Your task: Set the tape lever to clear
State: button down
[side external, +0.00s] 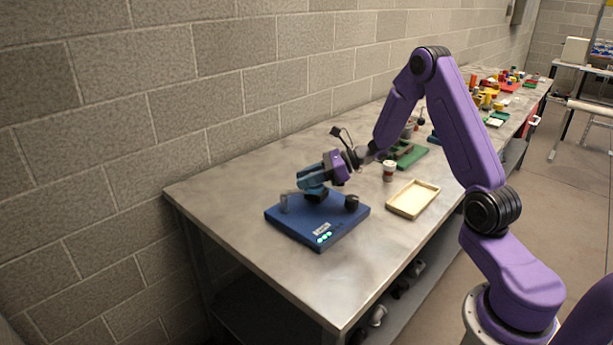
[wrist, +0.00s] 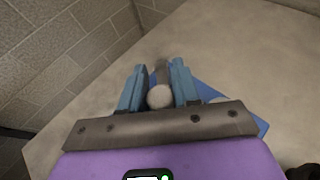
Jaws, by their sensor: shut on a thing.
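A blue board (side external: 290,228) lies on the bench, with a small pale label and several lit green lights on its front part. In the wrist view, a round grey lever knob (wrist: 160,97) sits between the two fingers. The lever's lower part and the label's wording cannot be made out.
A cream tray (side external: 413,199) and a small white and brown cup (side external: 389,171) stand right of the board. A green board (side external: 408,155) lies farther back. A block wall runs along the left. The bench front is clear.

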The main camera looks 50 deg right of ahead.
jog(key=shift+s+a+m+t+h, duration=0.4)
jog(key=shift+m+t+h, duration=0.25)
jog(key=shift+m+h, duration=0.45)
jog(key=shift+s+a+m+t+h, duration=0.25)
jog(key=shift+a+m+t+h, duration=0.3)
jog(key=shift+m+h, duration=0.55)
jog(key=shift+s+a+m+t+h, duration=0.4)
jog(key=shift+m+t+h, duration=0.3)
jog(key=shift+m+h, duration=0.35)
jog(key=shift+a, duration=0.1)
jog(key=c, duration=0.9)
grip_release()
jog(key=shift+w, duration=0.1)
